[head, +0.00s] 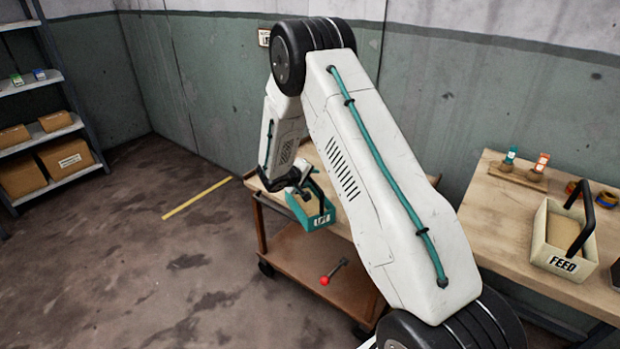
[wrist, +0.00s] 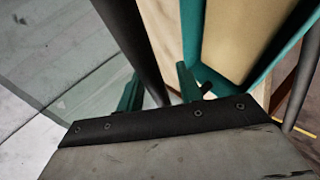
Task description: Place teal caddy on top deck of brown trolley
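The teal caddy (head: 325,219) has a white label and a dark arched handle. In the head view it hangs at the trolley's top deck, its near side overlapping the deck's near edge. The brown trolley (head: 316,255) has a light wooden top deck (head: 338,216), partly hidden by my arm and the caddy. My gripper (head: 297,184) is at the caddy's handle. In the wrist view the dark handle (wrist: 128,42) passes between my fingers, and the caddy's teal rim (wrist: 191,35) and tan inside lie beyond. A gap between caddy and deck cannot be made out.
A red-ended tool (head: 333,272) lies on the trolley's lower deck. At right a wooden table (head: 500,217) bears a cream FEED caddy (head: 567,262), tape rolls and small bottles. Shelves with boxes (head: 65,158) stand at left. The floor left of the trolley is clear, with a yellow line (head: 197,197).

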